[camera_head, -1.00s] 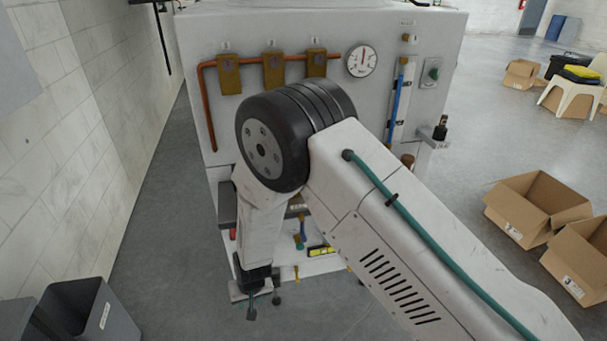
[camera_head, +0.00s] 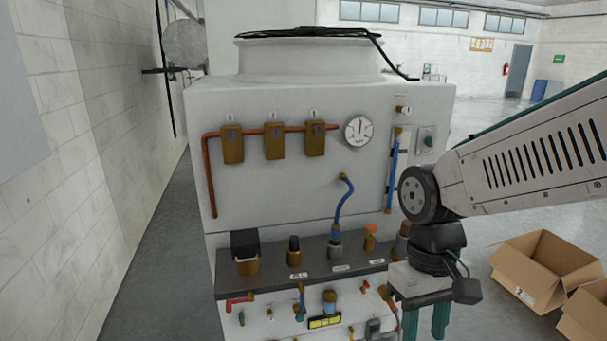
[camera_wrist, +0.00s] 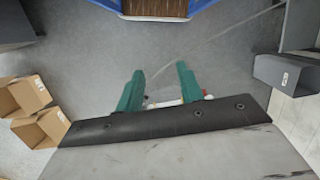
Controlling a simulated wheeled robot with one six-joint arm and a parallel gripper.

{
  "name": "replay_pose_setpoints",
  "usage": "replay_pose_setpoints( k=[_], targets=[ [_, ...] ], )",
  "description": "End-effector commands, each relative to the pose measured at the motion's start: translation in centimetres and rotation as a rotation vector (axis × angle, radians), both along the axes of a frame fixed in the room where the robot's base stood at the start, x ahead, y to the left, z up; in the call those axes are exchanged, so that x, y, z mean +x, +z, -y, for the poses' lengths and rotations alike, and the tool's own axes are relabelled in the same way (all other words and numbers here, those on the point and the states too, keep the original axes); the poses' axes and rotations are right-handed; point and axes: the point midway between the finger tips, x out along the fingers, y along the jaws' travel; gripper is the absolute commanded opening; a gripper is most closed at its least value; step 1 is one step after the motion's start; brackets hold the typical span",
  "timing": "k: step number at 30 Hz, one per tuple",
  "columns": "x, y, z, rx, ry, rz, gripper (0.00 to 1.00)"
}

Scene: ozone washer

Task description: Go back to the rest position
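My gripper (camera_head: 425,322) hangs at the right of the head view, fingers pointing down, beside the right front of the white washer (camera_head: 270,185). Its two green fingers are apart; the wrist view also shows the open gripper (camera_wrist: 160,88) with grey floor between the fingers and no held object. A small white and red shape shows low between the fingers, too small to name. My arm reaches in from the right edge of the head view. The washer's panel carries a round gauge (camera_head: 359,131), a copper pipe (camera_head: 209,175) and a blue hose (camera_head: 344,205).
A dark shelf (camera_head: 310,268) with fittings juts from the washer, left of my gripper. Open cardboard boxes (camera_head: 545,270) stand on the floor at right. A tiled wall (camera_head: 60,200) bounds the left. A grey bin (camera_wrist: 282,75) shows in the wrist view.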

Motion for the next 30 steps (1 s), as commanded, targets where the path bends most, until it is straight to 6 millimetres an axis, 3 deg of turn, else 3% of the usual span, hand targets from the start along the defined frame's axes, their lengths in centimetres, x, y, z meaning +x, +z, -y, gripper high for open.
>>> replay_pose_setpoints(
  k=[1, 6, 12, 18, 30],
  targets=[
    [-1.3, 1.1, 1.5, -0.003, -0.024, 0.022, 0.37],
    [-4.9, 3.7, 5.1, -0.011, -0.103, 0.108, 0.37],
    [-7.0, 5.9, 7.5, 0.001, -0.199, 0.259, 0.37],
    [-7.4, 7.5, 8.5, 0.006, -0.259, 0.343, 0.37],
    [-7.4, 7.5, 8.6, 0.004, -0.267, 0.340, 0.37]
  ],
)
